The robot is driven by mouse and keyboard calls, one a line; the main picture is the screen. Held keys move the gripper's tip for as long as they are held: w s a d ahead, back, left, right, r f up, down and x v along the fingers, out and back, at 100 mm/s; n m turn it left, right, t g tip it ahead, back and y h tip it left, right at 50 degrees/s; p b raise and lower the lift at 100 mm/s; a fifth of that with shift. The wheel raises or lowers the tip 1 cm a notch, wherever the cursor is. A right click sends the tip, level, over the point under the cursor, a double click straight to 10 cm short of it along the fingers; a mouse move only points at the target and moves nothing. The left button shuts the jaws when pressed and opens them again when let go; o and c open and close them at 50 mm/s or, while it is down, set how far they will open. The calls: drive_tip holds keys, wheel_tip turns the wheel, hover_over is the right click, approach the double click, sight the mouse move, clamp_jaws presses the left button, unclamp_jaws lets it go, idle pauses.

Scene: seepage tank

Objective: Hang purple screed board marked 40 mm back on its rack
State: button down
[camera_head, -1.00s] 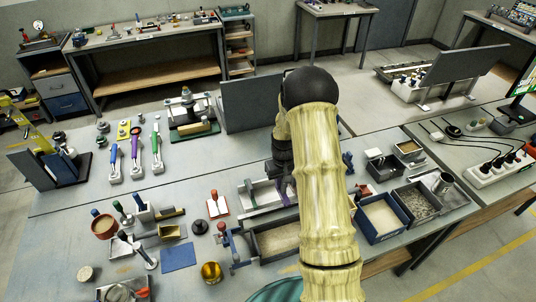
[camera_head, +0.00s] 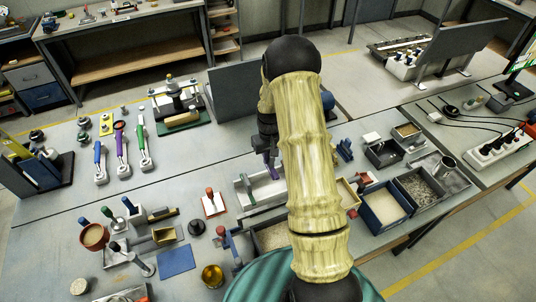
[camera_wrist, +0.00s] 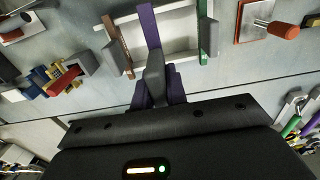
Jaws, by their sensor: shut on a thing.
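My gripper (camera_wrist: 157,85) is shut on the grey tab of the purple screed board (camera_wrist: 148,25). The purple board also shows below the gripper in the head view (camera_head: 270,165); its 40 mm mark is not readable. The board is over a pale two-rail frame (camera_wrist: 178,22), which looks like the rack, between a brown board (camera_wrist: 117,48) at its left and a green board (camera_wrist: 204,58) at its right in the wrist view. The frame also shows in the head view (camera_head: 266,190), partly behind my arm. I cannot tell whether the purple board touches its rails.
Sand-filled boxes (camera_head: 382,205) lie to the right. A grey upright panel (camera_head: 235,92) stands behind. A blue mat (camera_head: 177,260) and several hand tools are at front left.

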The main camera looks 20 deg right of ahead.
sight(269, 166)
drive_tip(key=shift+w+f+b, duration=0.1)
drive_tip(key=shift+f+b, duration=0.65)
drive_tip(key=shift+f, duration=0.2)
drive_tip(key=shift+s+d+f+b, duration=0.1)
drive_tip(key=shift+s+f+b, duration=0.1)
drive_tip(key=shift+f+b, duration=0.85)
drive_tip(key=shift+w+f+b, duration=0.1)
drive_tip(key=shift+f+b, duration=0.2)
drive_tip(key=shift+f, duration=0.6)
drive_tip(key=shift+w, duration=0.1)
drive_tip(key=shift+f+b, duration=2)
drive_tip(key=shift+f, duration=0.7)
